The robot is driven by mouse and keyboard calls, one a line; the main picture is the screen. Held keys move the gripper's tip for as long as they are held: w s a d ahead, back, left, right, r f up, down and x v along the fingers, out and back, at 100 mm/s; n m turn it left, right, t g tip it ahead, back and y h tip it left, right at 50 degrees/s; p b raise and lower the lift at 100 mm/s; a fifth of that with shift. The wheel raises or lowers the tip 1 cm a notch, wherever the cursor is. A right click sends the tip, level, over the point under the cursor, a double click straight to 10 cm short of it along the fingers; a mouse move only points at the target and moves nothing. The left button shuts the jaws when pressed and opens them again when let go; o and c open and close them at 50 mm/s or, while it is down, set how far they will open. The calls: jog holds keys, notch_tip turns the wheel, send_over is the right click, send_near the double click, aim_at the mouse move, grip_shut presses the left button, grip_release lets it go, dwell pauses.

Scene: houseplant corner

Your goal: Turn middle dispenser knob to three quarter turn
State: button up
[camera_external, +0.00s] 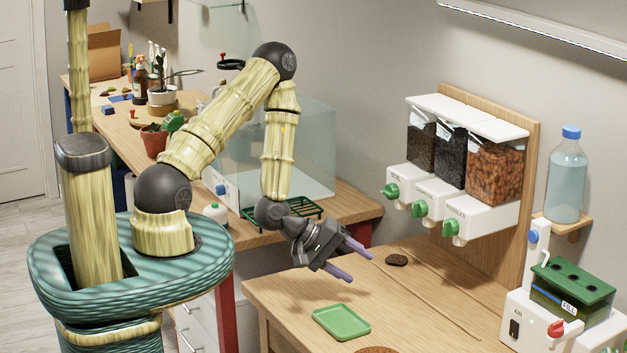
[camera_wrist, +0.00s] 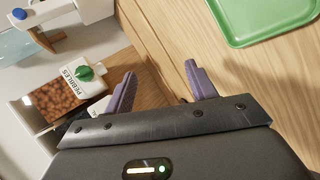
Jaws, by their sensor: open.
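The wall dispenser has three white units with green knobs, below clear bins. The middle knob (camera_external: 420,208) sits under the black-filled bin (camera_external: 451,142), between the left knob (camera_external: 391,190) and the right knob (camera_external: 452,227). My gripper (camera_external: 361,265) is open and empty, above the wooden table, to the left of and lower than the knobs, touching none. In the wrist view, my gripper's purple fingers (camera_wrist: 160,72) are spread apart. The PEBBLES unit's green knob (camera_wrist: 85,72) shows left of them. The middle knob cannot be made out there.
A green tray (camera_external: 341,322) lies on the table (camera_external: 285,300) below my gripper. A dark piece (camera_external: 397,260) and a thin stick lie near the dispenser. A water bottle (camera_external: 566,178) on a shelf and a white machine (camera_external: 535,320) stand right. A glass tank (camera_external: 315,150) is behind my arm.

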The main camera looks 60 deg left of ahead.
jog(key=a+r+n+t+y+p, duration=0.3)
jog(key=r+n+t, duration=0.4)
jog(key=n, duration=1)
jog(key=shift+s+a+r+t+y+p, duration=0.3)
jog(key=shift+s+t+y+p, duration=0.15)
jog(key=shift+t+p, duration=0.35)
jog(key=shift+w, duration=0.1)
jog(key=b, duration=1.1)
send_near(418, 209)
jog(key=w+p, duration=0.3)
jog(key=w, duration=0.5)
jog(key=shift+w+f, duration=0.15)
